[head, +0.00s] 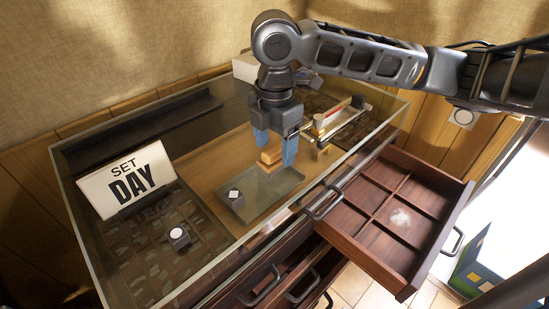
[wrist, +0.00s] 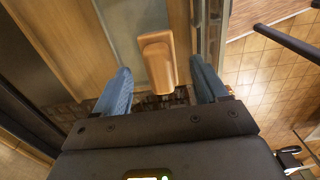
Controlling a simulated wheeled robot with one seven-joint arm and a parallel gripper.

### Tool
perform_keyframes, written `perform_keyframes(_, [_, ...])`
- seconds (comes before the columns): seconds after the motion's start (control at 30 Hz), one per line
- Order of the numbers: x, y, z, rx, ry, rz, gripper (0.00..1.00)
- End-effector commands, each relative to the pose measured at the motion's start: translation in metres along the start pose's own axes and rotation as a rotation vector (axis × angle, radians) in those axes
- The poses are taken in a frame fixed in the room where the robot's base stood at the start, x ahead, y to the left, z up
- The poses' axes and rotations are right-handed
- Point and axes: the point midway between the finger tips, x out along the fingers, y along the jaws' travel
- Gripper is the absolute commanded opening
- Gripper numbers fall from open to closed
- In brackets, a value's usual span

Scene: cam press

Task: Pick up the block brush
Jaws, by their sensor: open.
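The block brush (head: 268,160) appears to be the small orange-brown wooden block below my gripper in the head view. In the wrist view, the brush (wrist: 157,62) is an elongated wooden block with a raised, rounded top. My gripper (head: 275,152) points down over the glass-topped case, with its two blue fingers apart. In the wrist view, my gripper (wrist: 161,72) has one finger on each side of the brush, with gaps between. The fingers do not visibly touch it. The underside of the brush is hidden.
A "SET DAY" sign (head: 125,180) stands at left. A brass device (head: 325,130) stands right of my gripper. A divided drawer (head: 400,210) is open at right, with a whitish patch inside.

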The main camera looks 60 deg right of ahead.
Motion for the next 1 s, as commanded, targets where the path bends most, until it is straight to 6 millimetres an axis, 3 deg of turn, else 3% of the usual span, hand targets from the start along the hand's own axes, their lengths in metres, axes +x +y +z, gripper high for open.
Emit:
perform_keyframes(0.13, [0.014, -0.0003, -0.0002, 0.001, 0.0, 0.0, 0.72])
perform_keyframes(0.4, [0.0156, 0.0, -0.0002, 0.0, 0.0, 0.002, 0.71])
perform_keyframes(1.0, [0.0154, 0.0, -0.0002, 0.0, 0.0, 0.002, 0.14])
